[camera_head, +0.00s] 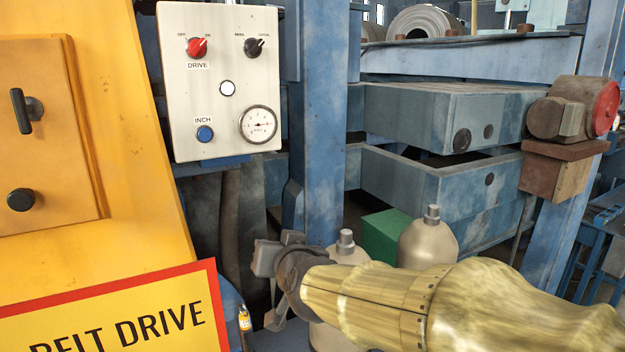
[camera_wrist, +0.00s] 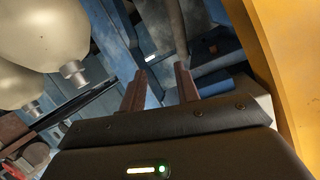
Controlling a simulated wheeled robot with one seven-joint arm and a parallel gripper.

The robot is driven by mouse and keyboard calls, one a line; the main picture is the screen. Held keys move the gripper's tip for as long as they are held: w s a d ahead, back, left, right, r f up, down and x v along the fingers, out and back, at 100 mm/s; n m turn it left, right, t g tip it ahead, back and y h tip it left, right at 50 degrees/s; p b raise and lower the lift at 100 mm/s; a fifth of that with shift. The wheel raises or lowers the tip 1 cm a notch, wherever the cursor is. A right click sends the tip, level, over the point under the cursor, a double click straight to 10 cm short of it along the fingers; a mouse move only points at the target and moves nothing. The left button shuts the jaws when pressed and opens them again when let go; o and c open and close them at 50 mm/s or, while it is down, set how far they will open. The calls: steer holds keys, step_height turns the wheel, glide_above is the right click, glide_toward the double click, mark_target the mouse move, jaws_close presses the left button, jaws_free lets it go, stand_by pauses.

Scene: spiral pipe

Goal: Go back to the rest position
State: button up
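My gripper (camera_head: 262,258) is at the end of my gold-coloured arm in the head view, low and below the white control panel (camera_head: 218,120). It is apart from the panel. In the wrist view, the two brown fingers of my gripper (camera_wrist: 159,72) stand apart with nothing between them. The panel carries a red DRIVE knob (camera_head: 197,47), a black selector knob (camera_head: 254,47), a white button (camera_head: 227,88), a blue INCH button (camera_head: 205,133) and a round gauge (camera_head: 258,124). The red knob appears turned towards ON.
A yellow cabinet (camera_head: 120,130) with a BELT DRIVE sign (camera_head: 120,310) stands at the left; its yellow side also shows at right in the wrist view (camera_wrist: 295,50). Beige tanks (camera_head: 428,243) and a green box (camera_head: 385,233) stand behind my arm. A blue post (camera_head: 325,120) rises beside the panel.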

steer(key=s+d+f+g+h, duration=0.25)
steer(key=d+f, duration=0.35)
steer(key=f, duration=0.3)
steer(key=s+d+f+g+h, duration=0.1)
steer(key=s+d+f+g, duration=0.2)
steer(key=d+f, duration=0.4)
steer(key=s+d+f+g+h, duration=0.1)
steer(key=s+d+f+g, duration=0.4)
steer(key=s+d+f, duration=0.3)
step_height(320, 180, down, 2)
steer(key=shift+s+d+f+m+b, duration=0.25)
steer(key=shift+s+m+b, duration=0.15)
steer(key=shift+s, duration=0.75)
steer(key=shift+g+h, duration=0.25)
